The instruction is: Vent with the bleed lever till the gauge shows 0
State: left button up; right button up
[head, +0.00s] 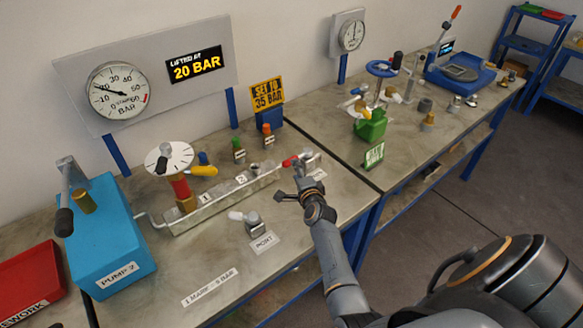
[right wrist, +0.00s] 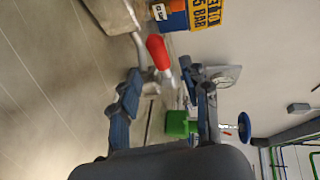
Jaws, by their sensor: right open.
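The pressure gauge (head: 117,91) is on the grey panel at the left. Its needle points left, roughly between 10 and 20, not at 0. A red-handled lever (head: 290,161), which looks like the bleed lever, is at the right end of the metal manifold (head: 225,195). My right gripper (head: 297,188) is open, just in front of that end. In the right wrist view, the red handle (right wrist: 158,50) shows ahead, between the open fingers (right wrist: 163,80), with nothing gripped. I cannot tell whether they touch it. My left gripper is out of view.
A display (head: 194,64) reads "LIFTED AT 20 BAR". A blue pump (head: 105,240) stands left of the manifold, and a dial with a red stem (head: 181,187) rises from it. A yellow "SET TO 35 BAR" sign (head: 267,94) stands behind. A green container (head: 371,125) is farther right.

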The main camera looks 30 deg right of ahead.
jog(key=b+x, duration=0.2)
jog(key=x, duration=0.1)
jog(key=b+x, duration=0.1)
jog(key=x, duration=0.2)
jog(key=shift+f+b, duration=0.25)
jog(key=shift+b, duration=0.1)
jog(key=shift+w+d+b, duration=0.2)
jog(key=shift+w+b, duration=0.2)
jog(key=shift+w, duration=0.3)
grip_shut()
